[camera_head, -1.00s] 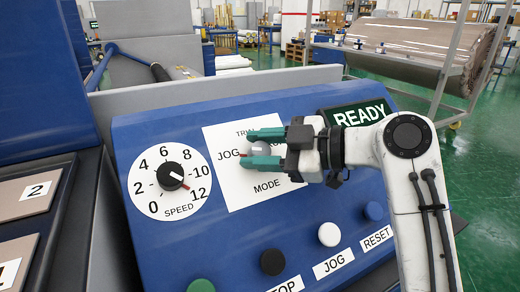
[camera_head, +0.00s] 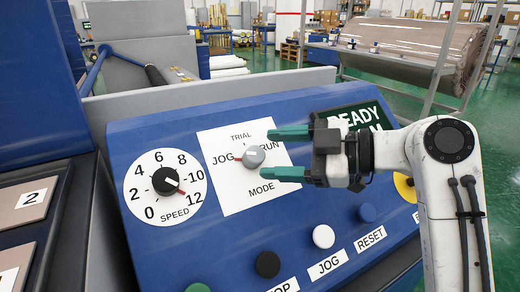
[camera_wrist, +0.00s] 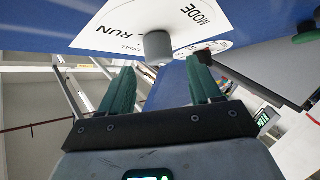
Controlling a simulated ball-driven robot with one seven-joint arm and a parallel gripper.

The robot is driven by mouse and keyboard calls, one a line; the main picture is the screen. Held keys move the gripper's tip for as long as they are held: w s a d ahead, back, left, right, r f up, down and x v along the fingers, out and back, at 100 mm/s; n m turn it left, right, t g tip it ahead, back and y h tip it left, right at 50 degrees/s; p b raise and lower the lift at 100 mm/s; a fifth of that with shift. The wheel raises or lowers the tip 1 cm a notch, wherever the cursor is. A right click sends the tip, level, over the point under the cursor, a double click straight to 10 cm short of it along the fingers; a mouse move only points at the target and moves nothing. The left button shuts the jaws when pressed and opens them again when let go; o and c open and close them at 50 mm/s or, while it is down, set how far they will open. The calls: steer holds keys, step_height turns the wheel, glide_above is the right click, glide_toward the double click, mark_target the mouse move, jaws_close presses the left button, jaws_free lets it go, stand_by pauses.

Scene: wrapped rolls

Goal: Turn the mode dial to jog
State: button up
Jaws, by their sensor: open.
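The mode dial (camera_head: 253,156) is a grey knob on a white label plate (camera_head: 240,190) marked TRIAL, JOG, RUN and MODE. Its red pointer points left at the word JOG. My gripper (camera_head: 283,154) is open, with its green fingers just right of the dial and apart from it. In the wrist view the grey dial (camera_wrist: 158,48) stands out from the panel beyond the open fingertips (camera_wrist: 162,82), with nothing between them.
The black speed dial (camera_head: 165,181) is left of the mode plate. A display (camera_head: 355,116) reading READY is behind my gripper.

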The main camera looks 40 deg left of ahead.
steer(key=v, duration=0.6)
steer(key=shift+p, duration=0.4)
steer(key=shift+d, duration=0.1)
